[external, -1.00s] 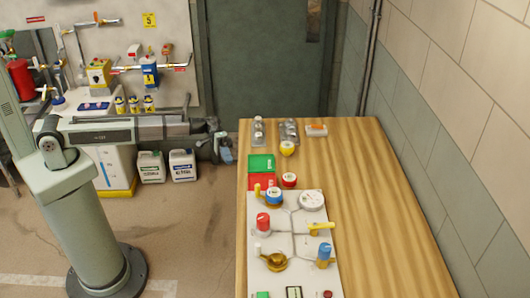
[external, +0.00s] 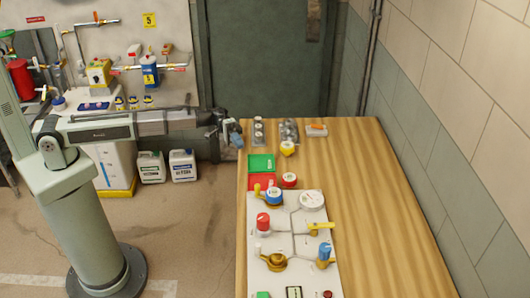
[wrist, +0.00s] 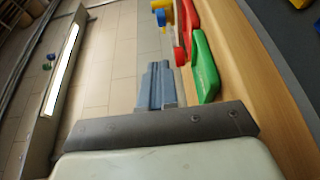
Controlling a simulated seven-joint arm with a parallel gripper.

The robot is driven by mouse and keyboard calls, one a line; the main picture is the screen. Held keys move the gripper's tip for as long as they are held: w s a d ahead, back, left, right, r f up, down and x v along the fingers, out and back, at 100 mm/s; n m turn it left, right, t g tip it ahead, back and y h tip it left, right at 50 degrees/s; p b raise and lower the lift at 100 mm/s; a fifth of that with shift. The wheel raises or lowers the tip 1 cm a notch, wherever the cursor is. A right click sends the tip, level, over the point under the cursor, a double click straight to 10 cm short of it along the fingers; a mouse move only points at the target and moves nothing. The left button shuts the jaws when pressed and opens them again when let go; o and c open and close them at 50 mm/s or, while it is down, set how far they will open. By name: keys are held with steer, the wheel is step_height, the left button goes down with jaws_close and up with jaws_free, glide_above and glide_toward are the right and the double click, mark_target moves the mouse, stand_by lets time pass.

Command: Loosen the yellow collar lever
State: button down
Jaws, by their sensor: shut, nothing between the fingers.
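The white valve panel (external: 283,240) lies on the wooden bench. A yellow lever (external: 257,190) stands at the left of a round blue-and-white valve (external: 274,197) near its far end. A second yellow lever (external: 320,228) sticks out at the panel's right side; I cannot tell which one is the collar lever. My gripper (external: 235,134) is shut and empty beside the bench's far left corner, apart from the panel. In the wrist view its blue-grey fingers (wrist: 158,84) are together, touching nothing.
Green (external: 261,163) and red (external: 262,181) trays lie between my gripper and the panel. A red-and-white knob (external: 289,180) and a yellow-and-white knob (external: 287,148) stand near them. Grey fittings (external: 289,131) stand at the back. The bench's right side is bare.

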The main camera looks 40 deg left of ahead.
steer(key=x, duration=1.9)
steer(key=shift+s+d, duration=0.2)
steer(key=shift+s, duration=0.35)
steer(key=shift+s+d, duration=0.2)
steer(key=shift+s, duration=0.3)
steer(key=shift+s+d, duration=0.4)
steer(key=shift+s, duration=0.45)
steer(key=shift+s, duration=0.1)
steer(key=shift+s+n+t, duration=0.2)
steer(key=shift+n+t, duration=0.1)
steer(key=shift+t, duration=0.1)
